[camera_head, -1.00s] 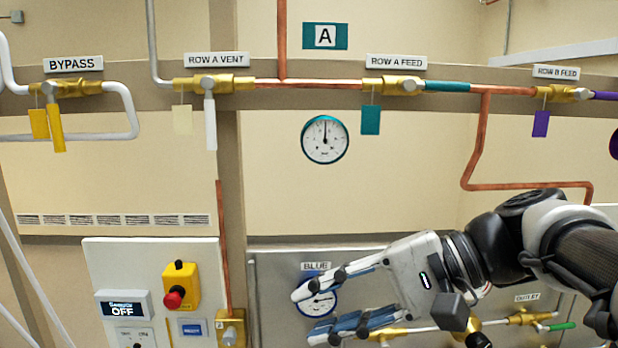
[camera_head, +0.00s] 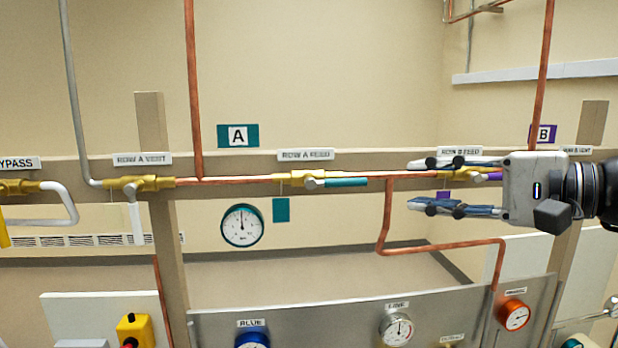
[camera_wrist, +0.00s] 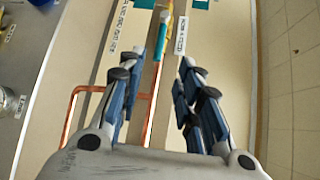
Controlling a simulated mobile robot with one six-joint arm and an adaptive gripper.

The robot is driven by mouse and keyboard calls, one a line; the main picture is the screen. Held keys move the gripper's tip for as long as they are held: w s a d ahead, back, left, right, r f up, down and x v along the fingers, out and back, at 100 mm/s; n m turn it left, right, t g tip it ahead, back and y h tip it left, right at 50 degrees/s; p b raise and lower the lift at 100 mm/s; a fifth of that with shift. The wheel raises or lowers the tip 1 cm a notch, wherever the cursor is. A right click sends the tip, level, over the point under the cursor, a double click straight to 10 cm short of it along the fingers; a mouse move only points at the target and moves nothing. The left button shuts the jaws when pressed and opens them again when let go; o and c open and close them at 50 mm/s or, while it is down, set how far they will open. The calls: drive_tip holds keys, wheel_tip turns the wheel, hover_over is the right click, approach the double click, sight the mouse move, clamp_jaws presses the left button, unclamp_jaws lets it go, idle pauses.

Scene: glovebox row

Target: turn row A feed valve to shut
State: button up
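The row A feed valve (camera_head: 298,178) is a brass body on the copper pipe, under its "ROW A FEED" label (camera_head: 306,155). Its teal handle (camera_head: 346,182) lies along the pipe, pointing right from a grey hub. A teal tag (camera_head: 281,210) hangs below the valve. My gripper (camera_head: 413,185) is open and empty, pointing left at about handle height. In the head view its fingertips are to the right of the handle's end, apart from it. In the wrist view, the teal handle (camera_wrist: 161,38) appears ahead, beyond the open fingers (camera_wrist: 164,62).
The row B feed valve (camera_head: 458,174) is partly hidden behind my fingers. A bent copper pipe (camera_head: 440,248) drops below my gripper. The row A vent valve (camera_head: 140,183) is left, its white handle down. A round gauge (camera_head: 242,226) hangs lower left of the feed valve.

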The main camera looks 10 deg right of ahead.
sight(353, 183)
drive_tip(key=p+x, duration=0.1)
drive_tip(key=x, duration=1.1)
drive_tip(key=shift+p, duration=0.4)
clamp_jaws()
